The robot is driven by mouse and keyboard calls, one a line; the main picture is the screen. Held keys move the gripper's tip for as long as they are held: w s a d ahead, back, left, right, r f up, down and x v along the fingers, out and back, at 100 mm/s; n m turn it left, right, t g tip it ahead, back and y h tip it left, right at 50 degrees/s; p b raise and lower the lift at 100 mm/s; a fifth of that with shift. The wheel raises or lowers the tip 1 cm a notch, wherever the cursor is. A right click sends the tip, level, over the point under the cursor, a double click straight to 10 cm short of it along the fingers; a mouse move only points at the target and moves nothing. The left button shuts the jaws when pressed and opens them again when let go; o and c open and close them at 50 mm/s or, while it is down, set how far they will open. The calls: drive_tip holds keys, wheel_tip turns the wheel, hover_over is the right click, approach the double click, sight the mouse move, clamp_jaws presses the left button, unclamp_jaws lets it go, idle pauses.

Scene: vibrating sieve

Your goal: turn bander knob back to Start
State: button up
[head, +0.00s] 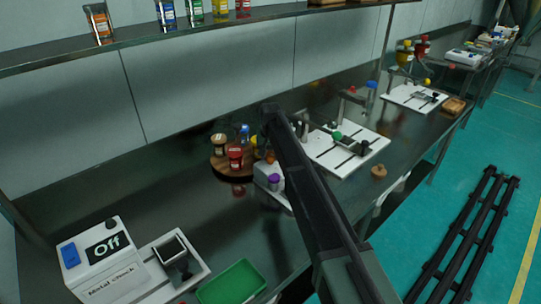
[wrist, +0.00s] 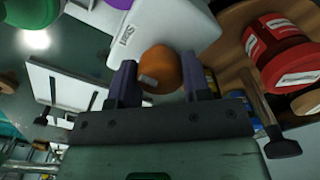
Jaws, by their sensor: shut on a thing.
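The bander is a white machine (head: 263,168) in the middle of the bench in the head view, partly hidden by my arm. An orange knob (wrist: 160,68) with a pale patch stands against this body. My gripper (wrist: 162,84) is shut on the orange knob, one finger on each side of it. A purple knob (head: 274,180) is on the near side of the machine. In the head view my arm hides the gripper.
A round wooden tray (head: 217,165) with several jars and bottles stands close left of the machine. White boards with fixtures (head: 345,153) lie to the right. A shelf (head: 160,38) runs above.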

sight(270, 154)
drive_tip(key=o, duration=0.9)
drive_tip(key=shift+o, duration=0.2)
wheel_tip(270, 154, up, 11)
drive_tip(key=p, duration=1)
drive_tip(key=shift+p, duration=0.4)
drive_tip(key=shift+f, duration=0.1)
drive_tip(key=s+d, duration=0.8)
drive_tip(key=s, duration=0.4)
drive_tip(key=s+d, duration=0.8)
drive_tip(key=s, duration=0.4)
drive_tip(key=s+d, duration=0.7)
drive_tip(key=s, duration=0.5)
drive_tip(key=shift+s+d, duration=0.3)
drive_tip(key=shift+d, duration=0.1)
